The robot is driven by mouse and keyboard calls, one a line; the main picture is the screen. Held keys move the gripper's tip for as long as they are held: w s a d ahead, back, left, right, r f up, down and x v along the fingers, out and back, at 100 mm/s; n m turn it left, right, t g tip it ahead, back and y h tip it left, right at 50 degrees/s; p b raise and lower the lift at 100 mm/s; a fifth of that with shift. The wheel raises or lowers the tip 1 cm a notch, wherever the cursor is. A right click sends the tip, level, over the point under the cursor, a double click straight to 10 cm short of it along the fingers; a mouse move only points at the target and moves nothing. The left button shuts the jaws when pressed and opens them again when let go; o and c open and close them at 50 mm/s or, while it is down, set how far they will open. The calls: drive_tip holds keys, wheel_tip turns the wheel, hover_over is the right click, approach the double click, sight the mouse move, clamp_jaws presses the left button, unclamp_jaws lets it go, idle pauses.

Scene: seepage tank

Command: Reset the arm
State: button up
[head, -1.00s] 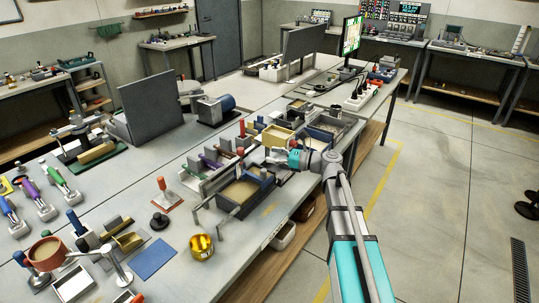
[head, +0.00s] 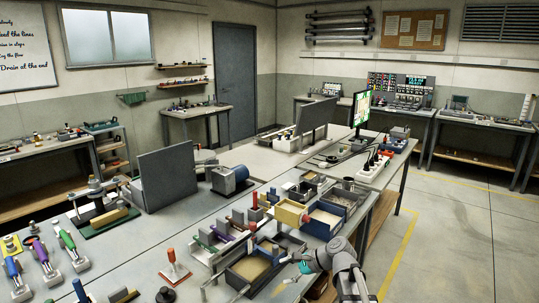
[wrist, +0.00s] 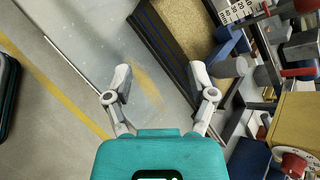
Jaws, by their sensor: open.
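My gripper (head: 301,270) is low in the head view, over the near edge of the long workbench (head: 150,246). It is just right of a dark tray of tan sand (head: 252,268) with a blue block. In the wrist view my gripper (wrist: 160,75) has its two fingers spread wide, with nothing between them. Beneath and beyond the fingers lie bare grey bench top and the sand tray's wall (wrist: 165,42). My arm comes in from the bottom of the head view.
A yellow box (head: 290,213) and a blue-walled tray (head: 325,222) stand just beyond my gripper. A red-handled tool (head: 173,265) and grey dividers (head: 208,242) are to the left. Open floor (head: 450,240) lies right of the bench.

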drive_tip(key=s+d+f+n+g+h+p, duration=0.2)
drive_tip(key=s+d+f+n+h, duration=0.3)
drive_tip(key=s+d+n+h, duration=0.5)
drive_tip(key=s+d+n, duration=0.1)
drive_tip(key=s+n, duration=0.1)
drive_tip(key=s, duration=0.1)
drive_tip(key=shift+s+d+f+n+g+h+p, duration=0.2)
drive_tip(key=shift+s+d+n+g+h+p, duration=0.1)
drive_tip(key=shift+d+n+g+h, duration=0.1)
idle(1.4)
